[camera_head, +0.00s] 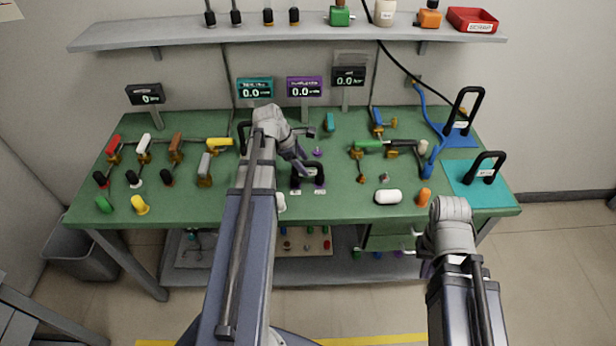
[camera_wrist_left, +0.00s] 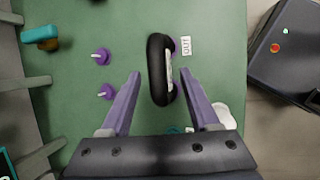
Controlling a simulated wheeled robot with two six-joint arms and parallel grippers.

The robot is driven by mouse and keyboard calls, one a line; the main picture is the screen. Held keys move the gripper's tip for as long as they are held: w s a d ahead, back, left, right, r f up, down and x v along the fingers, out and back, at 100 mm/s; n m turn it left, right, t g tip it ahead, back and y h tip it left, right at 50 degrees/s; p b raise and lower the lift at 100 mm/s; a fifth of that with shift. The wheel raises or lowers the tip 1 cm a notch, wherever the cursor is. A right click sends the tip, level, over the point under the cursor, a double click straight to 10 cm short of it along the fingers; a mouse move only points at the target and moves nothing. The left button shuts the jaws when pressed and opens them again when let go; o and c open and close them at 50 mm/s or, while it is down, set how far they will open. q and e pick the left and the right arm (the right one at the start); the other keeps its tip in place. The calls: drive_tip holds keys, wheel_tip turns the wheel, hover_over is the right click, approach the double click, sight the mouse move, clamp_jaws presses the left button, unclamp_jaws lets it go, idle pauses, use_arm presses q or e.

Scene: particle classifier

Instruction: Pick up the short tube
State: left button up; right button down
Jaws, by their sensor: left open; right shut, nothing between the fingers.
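A short black arched tube (camera_head: 307,167) with purple ends stands on the green bench, near the middle front. In the left wrist view the tube (camera_wrist_left: 157,70) shows from above beside a small "OUT" label. My left gripper (camera_head: 302,158) is over the tube. Its purple fingers (camera_wrist_left: 160,76) are open, one on each side of the tube with gaps between. How far the fingertips are above the bench is hard to tell. My right gripper (camera_head: 426,268) is low in front of the bench, mostly hidden behind its own arm, and shut.
Two purple pegs (camera_wrist_left: 102,56) stand to one side of the tube. A white capsule-shaped piece (camera_head: 388,197) lies to the right. Larger black arches stand on a blue mat (camera_head: 459,139) and a teal mat (camera_head: 496,199). Coloured valves crowd the left side.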

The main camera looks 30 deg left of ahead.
use_arm(q)
drive_tip(key=shift+b+x, duration=2.35)
drive_tip(key=shift+x, duration=0.3)
drive_tip(key=shift+w+r, duration=0.15)
clamp_jaws()
